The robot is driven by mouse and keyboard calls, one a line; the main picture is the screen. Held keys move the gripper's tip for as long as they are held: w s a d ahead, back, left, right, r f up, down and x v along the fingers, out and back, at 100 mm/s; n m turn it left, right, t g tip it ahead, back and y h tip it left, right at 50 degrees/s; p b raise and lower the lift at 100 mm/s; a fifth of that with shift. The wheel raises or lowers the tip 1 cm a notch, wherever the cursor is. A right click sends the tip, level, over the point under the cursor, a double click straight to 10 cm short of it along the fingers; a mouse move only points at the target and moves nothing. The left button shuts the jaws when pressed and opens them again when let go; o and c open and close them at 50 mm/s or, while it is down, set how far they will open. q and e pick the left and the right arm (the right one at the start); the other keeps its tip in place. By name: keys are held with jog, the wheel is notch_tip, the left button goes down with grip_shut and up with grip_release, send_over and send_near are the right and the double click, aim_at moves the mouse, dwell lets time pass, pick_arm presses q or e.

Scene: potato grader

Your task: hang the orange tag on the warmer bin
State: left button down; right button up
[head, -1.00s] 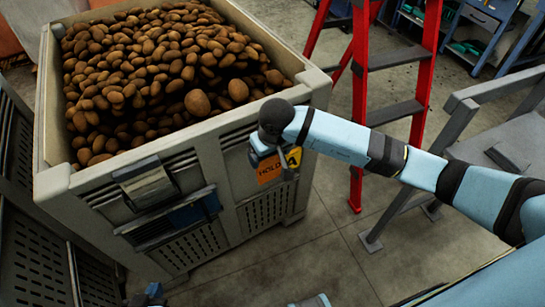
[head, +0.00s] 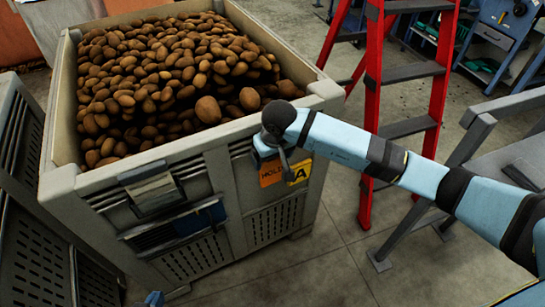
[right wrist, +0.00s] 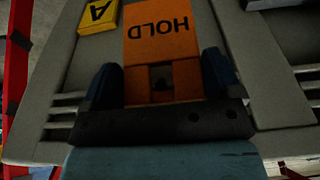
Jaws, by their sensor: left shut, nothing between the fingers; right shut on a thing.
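The orange tag (head: 271,173), marked HOLD, is at the right end of the potato bin's (head: 217,185) front face, below the rim. My right gripper (head: 283,158) is shut on it and hides part of it. In the right wrist view the tag (right wrist: 160,40) sits between the two dark fingers, its lettering upside down, with the bin wall behind. I cannot tell whether it touches the bin or hangs from anything. A yellow A label (head: 299,173) is just right of it. My left gripper (head: 153,299) barely shows at the bottom edge, shut and empty. Nothing visible marks which bin is warmer.
The bin's front also carries a metal plate (head: 151,190) and a dark blue holder (head: 173,231). Another grey bin (head: 25,150) stands at the left. A red stepladder (head: 372,110) and grey railing (head: 470,140) stand right. Bare floor (head: 325,265) lies in front.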

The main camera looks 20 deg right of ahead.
dwell(0.4)
jog(key=o, duration=0.7)
jog(key=shift+o, duration=0.2)
jog(key=shift+r, duration=0.1)
